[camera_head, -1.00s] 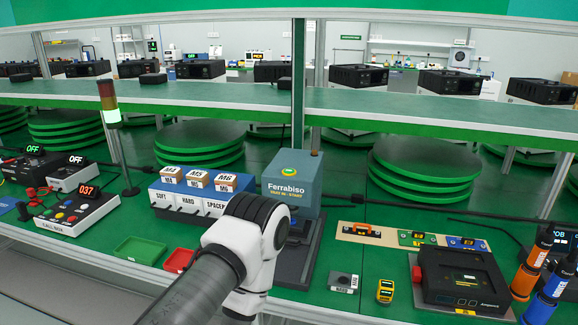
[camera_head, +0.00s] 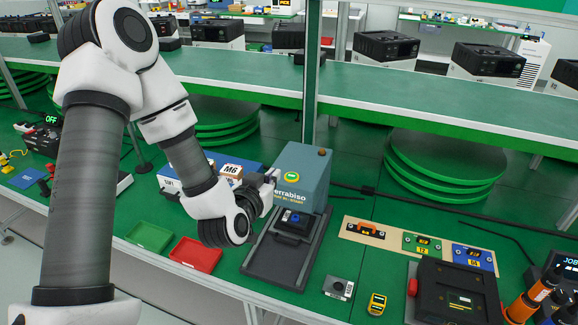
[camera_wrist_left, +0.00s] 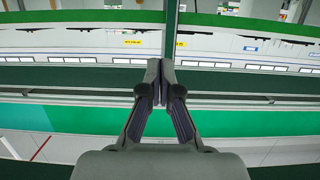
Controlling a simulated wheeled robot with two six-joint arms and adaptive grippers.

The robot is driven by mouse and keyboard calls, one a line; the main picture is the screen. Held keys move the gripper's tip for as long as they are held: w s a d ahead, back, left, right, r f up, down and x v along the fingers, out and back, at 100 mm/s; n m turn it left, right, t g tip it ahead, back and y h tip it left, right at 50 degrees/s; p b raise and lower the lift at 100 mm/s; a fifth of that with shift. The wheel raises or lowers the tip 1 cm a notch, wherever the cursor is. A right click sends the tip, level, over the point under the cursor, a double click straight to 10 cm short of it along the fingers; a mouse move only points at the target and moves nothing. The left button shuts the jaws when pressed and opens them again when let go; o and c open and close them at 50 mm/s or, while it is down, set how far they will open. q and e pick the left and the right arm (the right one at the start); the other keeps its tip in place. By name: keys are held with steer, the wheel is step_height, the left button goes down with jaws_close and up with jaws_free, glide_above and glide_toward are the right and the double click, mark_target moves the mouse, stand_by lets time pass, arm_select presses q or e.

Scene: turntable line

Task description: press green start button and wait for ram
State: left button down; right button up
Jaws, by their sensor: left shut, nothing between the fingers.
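The blue-grey press marked Ferrabiso (camera_head: 312,178) stands on the green bench in the middle of the head view. The gripper partly covers the press's lettering. In the left wrist view its fingers (camera_wrist_left: 160,75) meet, with no button visible. A dark fixture with a blue part (camera_head: 293,222) sits at the press's front. The ram is not visible. My right gripper is out of view.
A green tray (camera_head: 149,236) and a red tray (camera_head: 195,254) lie at the bench's front, left of the press base. Labelled bins (camera_head: 232,171) stand behind my left wrist. A beige board (camera_head: 376,235) and a black case (camera_head: 455,292) lie to the right.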

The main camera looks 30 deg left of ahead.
arm_select(q)
steer(key=b, duration=0.3)
glide_above(289, 183)
steer(key=f, duration=0.3)
steer(key=shift+w+a, duration=0.15)
steer(key=shift+w, duration=0.1)
steer(key=f, duration=0.3)
steer(key=shift+s, duration=0.25)
steer(key=shift+f, duration=0.55)
